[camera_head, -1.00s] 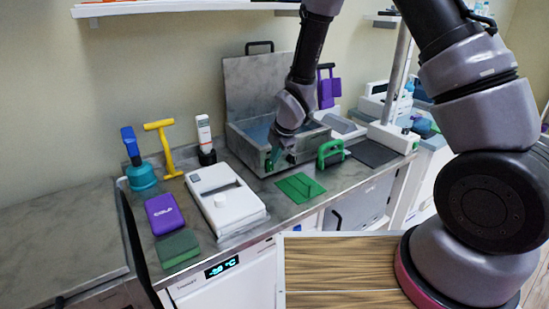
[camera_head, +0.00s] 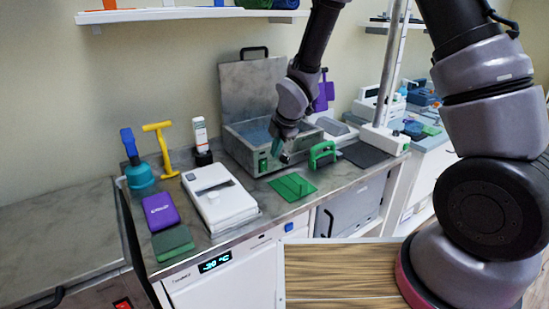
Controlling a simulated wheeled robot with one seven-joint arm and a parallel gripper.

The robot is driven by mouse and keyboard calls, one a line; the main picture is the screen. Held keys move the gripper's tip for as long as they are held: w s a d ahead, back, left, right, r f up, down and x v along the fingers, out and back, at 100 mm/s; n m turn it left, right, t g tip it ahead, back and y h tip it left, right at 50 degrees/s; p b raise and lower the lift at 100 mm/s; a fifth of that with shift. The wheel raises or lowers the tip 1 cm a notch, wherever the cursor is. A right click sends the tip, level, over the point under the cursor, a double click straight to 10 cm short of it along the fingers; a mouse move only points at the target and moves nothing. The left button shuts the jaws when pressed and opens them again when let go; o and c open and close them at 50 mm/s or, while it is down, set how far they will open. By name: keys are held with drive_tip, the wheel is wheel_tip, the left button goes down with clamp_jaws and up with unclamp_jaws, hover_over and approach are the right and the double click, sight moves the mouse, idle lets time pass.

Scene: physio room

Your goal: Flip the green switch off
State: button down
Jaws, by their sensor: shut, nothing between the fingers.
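My gripper (camera_head: 284,157) points down in front of the bath, just right of the switch in the picture. Its fingers are shut and hold nothing. A small gap shows between the fingertips and the switch; I cannot tell the depth between them.
A white device (camera_head: 223,204) stands to the left. A blue switch (camera_head: 289,227) is on the cabinet front below. The counter's front strip is mostly free.

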drive_tip(key=v, duration=0.3)
drive_tip(key=w+v, duration=0.1)
drive_tip(key=v, duration=0.1)
drive_tip(key=shift+s+a+r, duration=0.1)
drive_tip(key=shift+a+r, duration=0.15)
drive_tip(key=shift+r, duration=0.3)
drive_tip(key=s+d+r+m+t+h, duration=0.1)
drive_tip(key=s+d+r+m, duration=0.1)
drive_tip(key=d+r+m, duration=0.55)
drive_tip(key=s+d+r+m+t, duration=0.1)
drive_tip(key=s+d+r+m, duration=0.1)
drive_tip(key=d+r+m, duration=0.55)
drive_tip(key=s+d+r+m, duration=0.4)
drive_tip(key=s+r+m, duration=0.1)
drive_tip(key=s+m, duration=0.2)
drive_tip(key=s+d+r+m+t, duration=0.1)
drive_tip(key=s+d+r+m, duration=0.4)
drive_tip(key=s+r+m, duration=0.1)
drive_tip(key=shift+s+d+m, duration=0.2)
drive_tip(key=shift+s+m, duration=0.3)
drive_tip(key=shift+s, duration=0.7)
